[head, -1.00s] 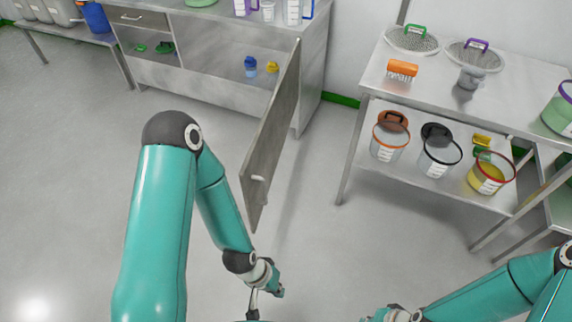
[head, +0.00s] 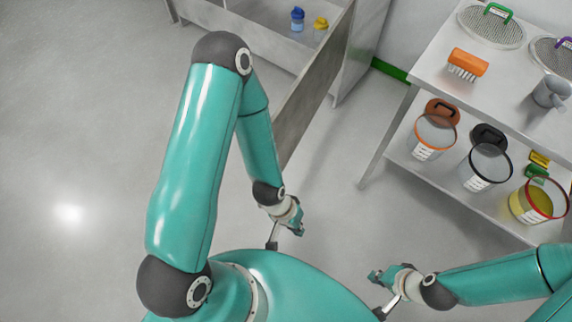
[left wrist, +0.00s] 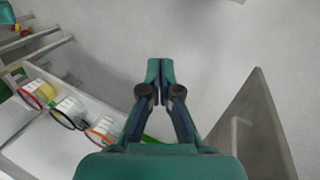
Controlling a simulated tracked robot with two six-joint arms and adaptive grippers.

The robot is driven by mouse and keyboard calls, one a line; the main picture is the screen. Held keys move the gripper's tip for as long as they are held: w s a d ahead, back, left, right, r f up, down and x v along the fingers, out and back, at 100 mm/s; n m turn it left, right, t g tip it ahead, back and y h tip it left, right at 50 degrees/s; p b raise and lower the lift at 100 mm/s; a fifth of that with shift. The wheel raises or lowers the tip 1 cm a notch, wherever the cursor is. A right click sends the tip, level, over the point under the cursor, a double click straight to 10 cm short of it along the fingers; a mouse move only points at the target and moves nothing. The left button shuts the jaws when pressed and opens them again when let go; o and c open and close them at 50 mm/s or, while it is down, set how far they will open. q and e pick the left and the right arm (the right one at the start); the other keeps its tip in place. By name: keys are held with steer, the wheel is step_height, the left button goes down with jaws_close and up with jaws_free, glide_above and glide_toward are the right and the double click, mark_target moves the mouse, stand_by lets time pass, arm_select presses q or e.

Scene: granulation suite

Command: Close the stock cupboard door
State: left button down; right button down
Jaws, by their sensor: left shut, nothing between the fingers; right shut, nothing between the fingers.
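The stock cupboard door (head: 308,98) stands swung open from the grey metal cupboard (head: 215,18) at the top of the head view. Its near end is hidden behind my left arm. In the left wrist view the door (left wrist: 258,130) is a grey panel at the lower right, with a pale handle on its face. My right gripper (head: 374,277) is shut and empty at the lower middle of the head view.
A blue-topped bottle (head: 297,19) and a yellow-topped one (head: 320,27) stand inside the cupboard. A metal bench (head: 425,95) at right holds sieves, an orange brush (head: 467,65) and, on its lower shelf, several tubs. Open floor lies left and between cupboard and bench.

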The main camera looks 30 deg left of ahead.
arm_select(q)
steer(key=d+f+m+g+b, duration=0.2)
steer(key=d+m+g+b, duration=0.15)
steer(key=m+b, duration=0.35)
steer(key=w+a+r+m+t+y+b, duration=0.45)
steer(key=w+r+m+y+b, duration=0.55)
steer(key=r+m+y, duration=0.35)
steer(key=a+r+b+x, duration=0.1)
steer(key=x, duration=1.2)
steer(key=shift+w+a+g, duration=0.3)
steer(key=shift+a+g, duration=0.05)
steer(key=shift+g, duration=0.05)
steer(key=shift+r+m+h, duration=0.15)
steer(key=shift+m+h, duration=0.1)
